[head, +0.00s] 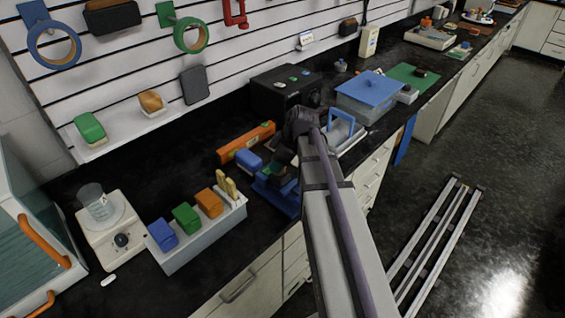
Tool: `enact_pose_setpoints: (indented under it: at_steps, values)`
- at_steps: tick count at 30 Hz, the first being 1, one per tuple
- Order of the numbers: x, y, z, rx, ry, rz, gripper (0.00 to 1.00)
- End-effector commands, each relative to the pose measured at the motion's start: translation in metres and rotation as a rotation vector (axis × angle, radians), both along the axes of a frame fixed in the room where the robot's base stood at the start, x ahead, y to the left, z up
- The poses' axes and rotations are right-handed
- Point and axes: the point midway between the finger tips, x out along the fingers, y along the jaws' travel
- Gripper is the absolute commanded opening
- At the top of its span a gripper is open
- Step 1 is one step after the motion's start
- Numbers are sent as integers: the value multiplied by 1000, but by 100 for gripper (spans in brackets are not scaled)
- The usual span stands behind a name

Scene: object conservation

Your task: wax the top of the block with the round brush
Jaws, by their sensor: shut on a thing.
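The dark wrist of my gripper (301,122) shows at the far end of my arm, over the counter. My arm crosses in front of this area. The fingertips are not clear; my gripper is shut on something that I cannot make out. Just left of my arm, a blue vise-like fixture (283,203) stands at the counter's front edge. I cannot make out the round brush, nor tell whether anything touches the block.
A white rack (200,243) with blue, green and orange blocks stands left of the fixture. An orange bar-like tool (245,143) lies behind it. A scale (112,232) with a beaker stands farther left. A black box (283,92) and a blue-lidded bin (368,92) stand behind my wrist.

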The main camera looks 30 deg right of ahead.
Motion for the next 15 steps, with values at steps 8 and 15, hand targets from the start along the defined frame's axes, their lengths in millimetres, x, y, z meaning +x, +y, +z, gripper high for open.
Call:
enact_pose_setpoints:
  at_steps: [8,15]
  values:
    - [22,7,-2,0,0,0,26]
    - [21,7,1,0,0,0,26]
